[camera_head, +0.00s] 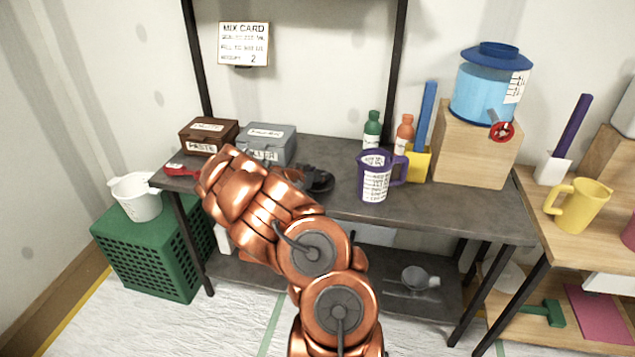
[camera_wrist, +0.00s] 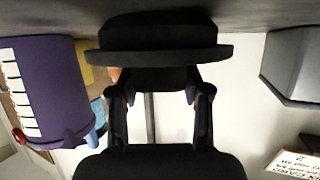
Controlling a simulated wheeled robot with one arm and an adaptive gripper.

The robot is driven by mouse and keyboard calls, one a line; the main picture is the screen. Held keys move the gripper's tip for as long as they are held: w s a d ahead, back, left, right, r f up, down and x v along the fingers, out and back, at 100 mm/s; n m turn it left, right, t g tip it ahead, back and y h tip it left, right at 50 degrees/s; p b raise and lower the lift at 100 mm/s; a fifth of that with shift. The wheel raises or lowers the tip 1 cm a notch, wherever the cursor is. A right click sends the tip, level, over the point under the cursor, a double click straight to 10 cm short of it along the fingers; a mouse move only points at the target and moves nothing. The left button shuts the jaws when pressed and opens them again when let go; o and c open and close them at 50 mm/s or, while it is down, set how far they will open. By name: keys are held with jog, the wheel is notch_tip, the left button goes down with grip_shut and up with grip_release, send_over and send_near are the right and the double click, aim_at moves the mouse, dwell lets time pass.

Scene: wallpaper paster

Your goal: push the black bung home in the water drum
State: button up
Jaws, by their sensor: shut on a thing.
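The black bung (camera_wrist: 158,50), a wide-rimmed black piece, is between the fingers of my gripper (camera_wrist: 152,88), which is shut on it. In the wrist view it is at or very close to the dark table surface; I cannot tell whether it touches. In the head view my gripper (camera_head: 303,178) is at the middle of the dark table, partly hidden by my copper arm, with the bung (camera_head: 322,182) at its end. The water drum (camera_head: 486,92) is clear blue with a blue lid and a red tap, on a wooden block to the right. No bung hole shows.
A purple measuring jug (camera_head: 374,178) stands just right of my gripper, with green (camera_head: 372,130) and orange (camera_head: 404,132) bottles behind. A grey box (camera_head: 268,144) and a brown box (camera_head: 208,135) stand left. The wooden block (camera_head: 474,150) bears the drum. A yellow jug (camera_head: 580,205) is far right.

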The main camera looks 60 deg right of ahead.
jog(key=shift+c, duration=1.4)
jog(key=shift+r, duration=0.1)
